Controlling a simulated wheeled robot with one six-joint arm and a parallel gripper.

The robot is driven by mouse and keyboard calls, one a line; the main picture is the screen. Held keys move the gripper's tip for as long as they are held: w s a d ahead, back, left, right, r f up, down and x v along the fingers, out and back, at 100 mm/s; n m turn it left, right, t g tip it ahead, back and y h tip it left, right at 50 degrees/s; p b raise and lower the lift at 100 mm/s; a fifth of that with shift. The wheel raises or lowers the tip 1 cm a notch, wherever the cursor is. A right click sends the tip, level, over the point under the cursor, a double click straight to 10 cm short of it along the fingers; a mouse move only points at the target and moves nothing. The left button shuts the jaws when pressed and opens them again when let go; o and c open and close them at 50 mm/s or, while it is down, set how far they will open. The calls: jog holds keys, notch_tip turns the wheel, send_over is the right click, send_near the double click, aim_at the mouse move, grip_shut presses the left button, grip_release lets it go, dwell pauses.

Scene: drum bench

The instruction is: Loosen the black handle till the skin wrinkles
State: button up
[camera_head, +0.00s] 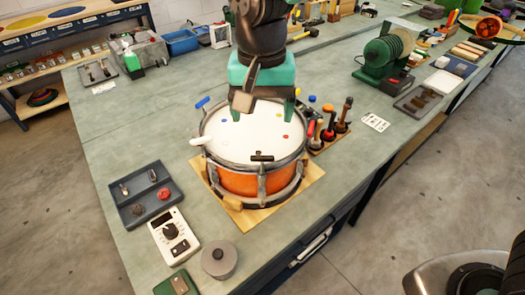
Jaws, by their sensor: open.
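An orange drum (245,184) with a white skin (240,141) stands on a wooden board on the bench. The skin looks smooth and carries a few small coloured dots. The black handle (262,156) lies across the near rim. A white handle (198,141) is at the left rim and a blue handle (202,102) at the far left rim. My gripper (263,112) is open and empty above the far part of the drum, apart from the black handle. My arm and gripper hide part of the far rim.
A rack of upright tools (329,133) stands close to the drum's right. A dark tray (146,194), a white meter (173,236) and a grey round pot (219,260) lie to the near left.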

aim_at(262, 156)
notch_tip(262, 156, down, 12)
jog(key=shift+f+p, duration=0.15)
jog(key=shift+p, duration=0.85)
jog(key=shift+c, duration=0.2)
jog(key=c, duration=0.9)
